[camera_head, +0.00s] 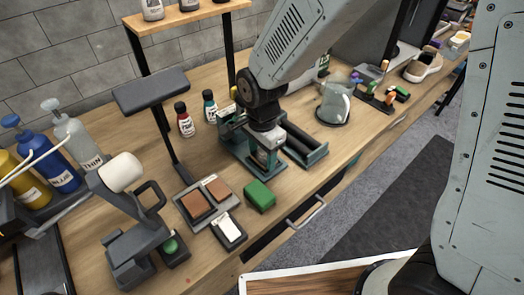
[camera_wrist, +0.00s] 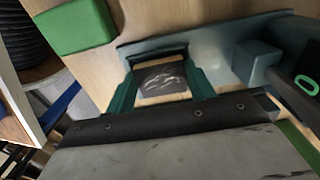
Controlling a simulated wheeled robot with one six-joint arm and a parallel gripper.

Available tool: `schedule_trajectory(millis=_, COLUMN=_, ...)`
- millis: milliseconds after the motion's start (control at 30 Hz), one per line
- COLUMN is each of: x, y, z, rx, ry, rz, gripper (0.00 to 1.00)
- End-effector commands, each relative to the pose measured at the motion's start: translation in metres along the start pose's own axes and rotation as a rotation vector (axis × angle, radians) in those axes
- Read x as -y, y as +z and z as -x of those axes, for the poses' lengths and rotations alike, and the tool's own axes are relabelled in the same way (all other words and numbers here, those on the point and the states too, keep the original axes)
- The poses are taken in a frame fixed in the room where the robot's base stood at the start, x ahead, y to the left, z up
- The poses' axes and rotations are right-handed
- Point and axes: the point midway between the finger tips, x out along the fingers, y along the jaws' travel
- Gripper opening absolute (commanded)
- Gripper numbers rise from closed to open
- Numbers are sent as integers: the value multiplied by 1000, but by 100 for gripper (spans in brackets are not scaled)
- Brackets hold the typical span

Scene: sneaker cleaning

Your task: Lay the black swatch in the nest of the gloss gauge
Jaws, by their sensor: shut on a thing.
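My gripper (camera_head: 265,158) points down at a teal fixture (camera_head: 312,156) with a dark roller on its right side. In the wrist view my gripper (camera_wrist: 160,76) is shut on a small dark, glossy piece with pale streaks (camera_wrist: 165,75), which looks like the black swatch. It lies between the green fingers, low over or at the teal frame (camera_wrist: 215,35). Whether it touches the frame is hidden. I cannot tell for sure that this fixture is the gloss gauge; a nest is not clearly seen.
A green block (camera_head: 260,195) lies close in front of the fixture. A grey tray (camera_head: 187,188) holds two brown swatches, with a dark box with a white card (camera_head: 229,230) beside it. Two small bottles (camera_head: 184,119) stand behind left. A clear jug (camera_head: 334,103) stands to the right.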

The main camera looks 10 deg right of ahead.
Motion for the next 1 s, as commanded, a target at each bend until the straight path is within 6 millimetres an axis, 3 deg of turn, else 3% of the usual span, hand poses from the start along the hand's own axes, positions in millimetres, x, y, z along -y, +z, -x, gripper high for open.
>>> schedule_trajectory(millis=1000, x=0, y=0, z=7, rx=0, ry=0, rz=0, gripper=32)
